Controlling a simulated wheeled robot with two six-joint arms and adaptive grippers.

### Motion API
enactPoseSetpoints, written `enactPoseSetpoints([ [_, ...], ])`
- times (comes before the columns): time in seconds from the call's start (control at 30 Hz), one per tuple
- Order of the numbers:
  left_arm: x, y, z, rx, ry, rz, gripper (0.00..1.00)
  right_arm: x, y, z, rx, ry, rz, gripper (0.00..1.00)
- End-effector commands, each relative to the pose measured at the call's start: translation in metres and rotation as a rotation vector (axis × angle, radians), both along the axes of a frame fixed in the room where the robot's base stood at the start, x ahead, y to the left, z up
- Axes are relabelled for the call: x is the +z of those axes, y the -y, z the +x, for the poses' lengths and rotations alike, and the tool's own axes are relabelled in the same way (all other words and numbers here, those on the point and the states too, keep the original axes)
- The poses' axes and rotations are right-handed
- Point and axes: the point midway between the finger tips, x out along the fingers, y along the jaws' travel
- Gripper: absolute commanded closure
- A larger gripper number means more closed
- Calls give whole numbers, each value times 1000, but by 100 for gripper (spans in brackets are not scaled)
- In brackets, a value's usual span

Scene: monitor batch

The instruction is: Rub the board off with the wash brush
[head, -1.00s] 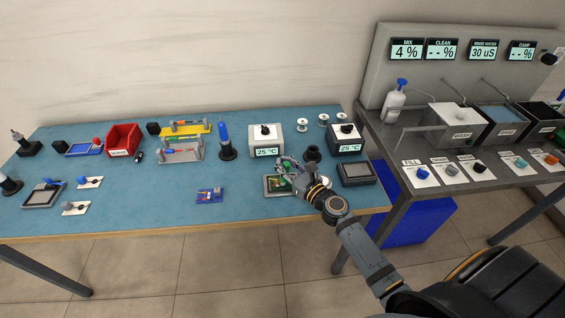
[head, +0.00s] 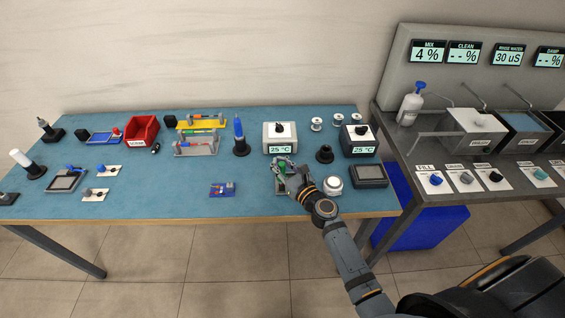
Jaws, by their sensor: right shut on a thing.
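My right gripper (head: 282,165) is at the middle right of the blue bench, in front of a white 25 °C unit. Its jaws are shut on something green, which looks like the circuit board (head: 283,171). The fingers and wrist cover most of it, so its tilt and height are hard to tell. A small dark-edged holder (head: 279,189) shows just below the gripper. I cannot pick out the wash brush with certainty. My left gripper is not in view.
A rack (head: 196,147) with coloured-handled tools and a red bin (head: 142,131) stand at the back left. A blue card (head: 222,189) lies at the front middle.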

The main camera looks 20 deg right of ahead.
Motion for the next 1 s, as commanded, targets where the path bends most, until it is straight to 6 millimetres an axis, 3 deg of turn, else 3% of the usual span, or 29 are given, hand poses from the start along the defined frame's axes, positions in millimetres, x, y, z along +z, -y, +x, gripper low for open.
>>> enactPoseSetpoints([
  [0.17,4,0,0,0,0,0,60,4,0,0,0,1,0,100],
  [0.73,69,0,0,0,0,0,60,70,0,0,0,1,0,100],
  [1.0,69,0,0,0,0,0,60,70,0,0,0,0,0,100],
])
